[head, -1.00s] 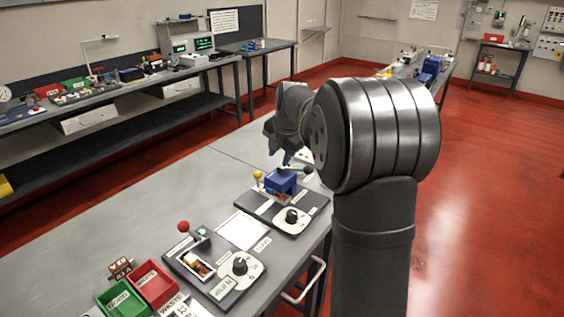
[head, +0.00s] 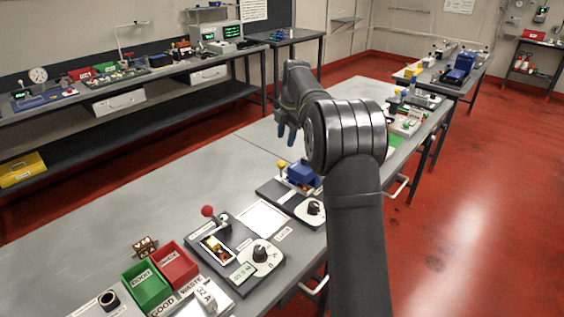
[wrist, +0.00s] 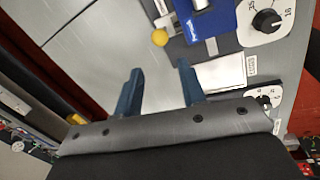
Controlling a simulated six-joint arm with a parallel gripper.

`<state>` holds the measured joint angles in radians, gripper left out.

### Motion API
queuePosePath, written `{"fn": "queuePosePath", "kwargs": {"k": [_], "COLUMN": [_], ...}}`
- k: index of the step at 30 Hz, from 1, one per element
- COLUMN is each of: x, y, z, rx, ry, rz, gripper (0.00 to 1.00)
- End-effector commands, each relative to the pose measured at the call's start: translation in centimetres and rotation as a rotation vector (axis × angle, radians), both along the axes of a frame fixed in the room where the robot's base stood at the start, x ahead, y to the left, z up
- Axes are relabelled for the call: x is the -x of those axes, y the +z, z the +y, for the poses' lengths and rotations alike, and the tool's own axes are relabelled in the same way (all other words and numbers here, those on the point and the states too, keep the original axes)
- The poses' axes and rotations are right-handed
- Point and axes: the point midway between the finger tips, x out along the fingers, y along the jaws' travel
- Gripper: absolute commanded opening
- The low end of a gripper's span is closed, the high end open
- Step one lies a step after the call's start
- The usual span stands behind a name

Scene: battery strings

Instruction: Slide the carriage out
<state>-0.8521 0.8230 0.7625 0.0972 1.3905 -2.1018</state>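A blue block (head: 303,174) sits on a dark base plate (head: 271,192), with a yellow ball knob (head: 281,164) at its left. In the wrist view the blue block (wrist: 208,22) is at the top and the yellow knob (wrist: 159,38) lies just beyond my fingertips. I cannot tell for certain which part is the carriage. My gripper (head: 286,133) is raised above the bench, behind the block in the head view. Its two blue fingers (wrist: 158,82) are apart with nothing between them. My arm hides part of the right side of the base plate.
A second station (head: 233,256) with a red ball knob (head: 207,211) and dial stands nearer. Green (head: 147,288) and red (head: 177,263) bins are at its left. More devices stand beyond my arm. The bench's left part is clear.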

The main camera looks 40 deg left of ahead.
Motion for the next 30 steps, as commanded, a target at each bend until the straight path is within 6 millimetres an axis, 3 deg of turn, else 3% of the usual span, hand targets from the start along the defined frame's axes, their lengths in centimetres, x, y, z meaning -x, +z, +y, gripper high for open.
{"fn": "queuePosePath", "kwargs": {"k": [9,15,21,29,30], "x": [-0.2,-0.4,-0.4,-0.4,-0.4], "y": [-7.0,-10.0,-11.3,-11.5,-11.5], "z": [1.3,1.9,2.2,2.2,2.2], "rx": [0.002,0.0,-0.001,-0.002,-0.002], "ry": [0.001,0.001,0.001,0.001,0.001], "rz": [0.002,0.001,0.0,-0.002,-0.001], "gripper": [0.37,0.37,0.37,0.37,0.33]}}
